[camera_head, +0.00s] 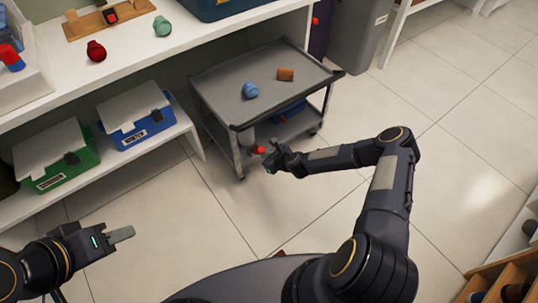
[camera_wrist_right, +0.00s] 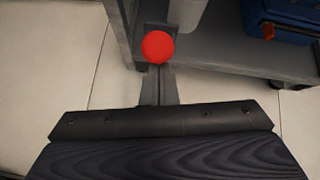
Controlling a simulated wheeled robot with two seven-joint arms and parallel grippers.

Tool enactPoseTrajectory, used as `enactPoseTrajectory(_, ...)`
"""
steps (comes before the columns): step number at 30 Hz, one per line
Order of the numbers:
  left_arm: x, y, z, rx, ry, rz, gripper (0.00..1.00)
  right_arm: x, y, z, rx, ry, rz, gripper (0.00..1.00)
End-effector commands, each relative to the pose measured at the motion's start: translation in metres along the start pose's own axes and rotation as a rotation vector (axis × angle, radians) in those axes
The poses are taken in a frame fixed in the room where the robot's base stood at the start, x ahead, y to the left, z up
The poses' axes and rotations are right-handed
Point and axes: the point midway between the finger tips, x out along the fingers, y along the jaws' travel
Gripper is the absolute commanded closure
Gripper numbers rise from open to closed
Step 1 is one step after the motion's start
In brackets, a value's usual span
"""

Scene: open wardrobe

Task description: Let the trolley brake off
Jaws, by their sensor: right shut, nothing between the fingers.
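The knob's lever is hidden. My left gripper (camera_head: 121,234) is over the floor at lower left, far from the trolley; its jaw gap does not show.
A blue bin (camera_head: 137,115) and a green bin (camera_head: 56,156) stand on the low shelf. A grey bin (camera_head: 358,40) stands behind. Floor right of the trolley is clear.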

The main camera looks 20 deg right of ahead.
Motion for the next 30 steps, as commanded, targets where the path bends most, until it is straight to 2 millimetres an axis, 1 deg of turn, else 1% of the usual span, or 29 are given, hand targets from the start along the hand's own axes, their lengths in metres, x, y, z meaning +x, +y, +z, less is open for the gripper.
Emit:
enactPoseTrajectory(2, -0.005, 0.002, -0.002, 0.0, 0.0, 0.0, 0.64, -0.001, 0.0, 0.004, 0.008, -0.003, 0.0, 1.0)
enactPoseTrajectory(12, -0.004, 0.002, -0.002, 0.0, -0.001, 0.0, 0.64, 0.001, -0.003, 0.016, 0.008, -0.005, -0.001, 1.0)
enactPoseTrajectory(30, -0.004, 0.002, -0.002, 0.0, -0.001, 0.0, 0.64, 0.001, -0.004, 0.021, 0.007, -0.009, -0.002, 1.0)
